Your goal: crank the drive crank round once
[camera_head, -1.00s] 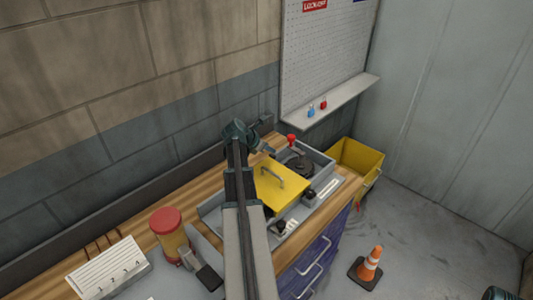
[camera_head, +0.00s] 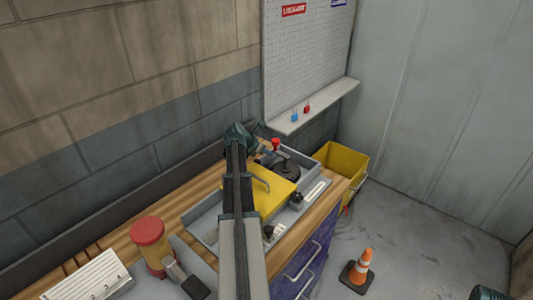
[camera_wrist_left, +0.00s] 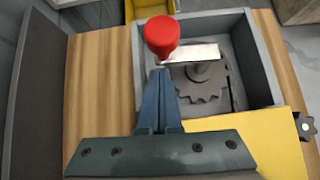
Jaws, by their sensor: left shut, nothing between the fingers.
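The drive crank has a red knob (camera_head: 276,143) on a pale metal arm (camera_wrist_left: 192,53). The arm sits over a dark toothed disc (camera_wrist_left: 203,85) inside the grey tray-like housing (camera_head: 312,163) at the bench's far end. In the left wrist view the knob (camera_wrist_left: 161,35) stands at the left end of the crank arm, by the housing wall. My left gripper (camera_wrist_left: 160,73) is shut and empty, its fingertips just short of the knob in that view. In the head view the left gripper (camera_head: 263,147) is left of the knob; whether it touches cannot be told.
A yellow cover (camera_head: 272,196) with a handle lies beside the disc. A red-lidded jar (camera_head: 148,232) stands nearer on the bench. A yellow bin (camera_head: 350,160) is beyond the bench end. A shelf (camera_head: 320,108) with small padlocks is above. A cone (camera_head: 358,268) stands on the floor.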

